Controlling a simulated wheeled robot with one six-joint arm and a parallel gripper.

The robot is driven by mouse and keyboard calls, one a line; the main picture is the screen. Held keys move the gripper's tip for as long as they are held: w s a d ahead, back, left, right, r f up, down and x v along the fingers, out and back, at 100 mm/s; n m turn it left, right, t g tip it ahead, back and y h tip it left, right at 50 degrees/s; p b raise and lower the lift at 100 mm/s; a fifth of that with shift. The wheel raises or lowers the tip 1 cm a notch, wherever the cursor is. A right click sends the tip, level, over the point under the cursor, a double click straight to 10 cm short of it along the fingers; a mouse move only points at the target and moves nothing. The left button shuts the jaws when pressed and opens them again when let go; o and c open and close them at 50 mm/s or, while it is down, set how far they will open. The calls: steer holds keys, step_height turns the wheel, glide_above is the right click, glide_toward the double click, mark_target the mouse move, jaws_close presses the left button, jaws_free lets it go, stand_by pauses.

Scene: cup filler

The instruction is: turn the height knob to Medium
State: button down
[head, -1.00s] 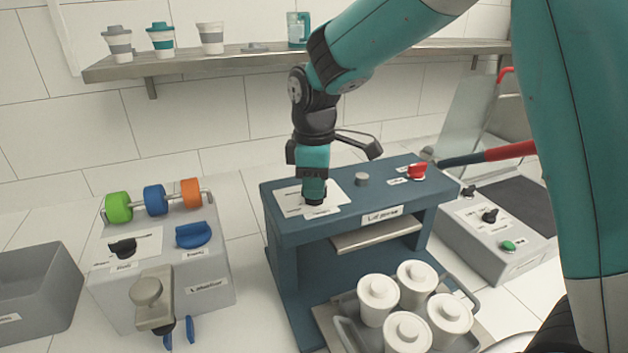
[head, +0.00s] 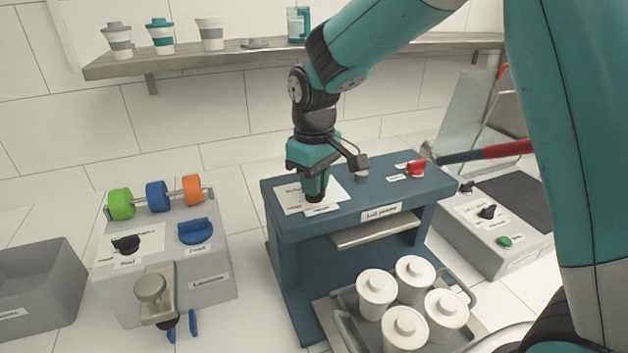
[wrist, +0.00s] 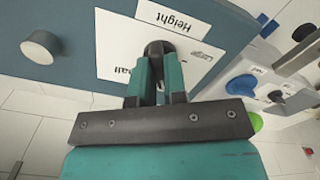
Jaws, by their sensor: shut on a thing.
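The height knob is a small dark knob (wrist: 158,48) on a white label plate on top of the blue lid press (head: 290,228). My gripper (head: 315,197) points down onto the plate (head: 291,197) and is shut on the knob. In the wrist view the two teal fingers (wrist: 160,72) stand on either side of it. The plate reads "Height", with "Large" near the knob and part of "Small" at the left. "Medium" cannot be read, and the knob's pointer is hidden by the fingers.
On the press top are a grey button (head: 362,176) and a red knob (head: 416,168). Lidded white cups (head: 411,324) stand on a tray in front. A grey machine (head: 205,275) is at left, another (head: 500,235) at right.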

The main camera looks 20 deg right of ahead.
stand_by(0.3)
steer(key=c, duration=1.2)
jaws_free()
steer(key=shift+o, duration=0.2)
steer(key=shift+r, duration=0.15)
step_height(320, 180, up, 17)
steer(key=b, duration=0.2)
steer(key=shift+r, duration=0.1)
steer(key=s+a+f+y, duration=0.1)
steer(key=s+f, duration=0.3)
steer(key=s, duration=0.4)
steer(key=s+a+f+y, duration=0.1)
steer(key=s+f, duration=0.3)
steer(key=s, duration=0.4)
steer(key=s+a+f+n+y, duration=0.1)
steer(key=s+f, duration=0.3)
steer(key=s, duration=0.4)
steer(key=shift+s+a+y, duration=0.4)
steer(key=shift+a+y, duration=0.2)
steer(key=shift+a, duration=0.3)
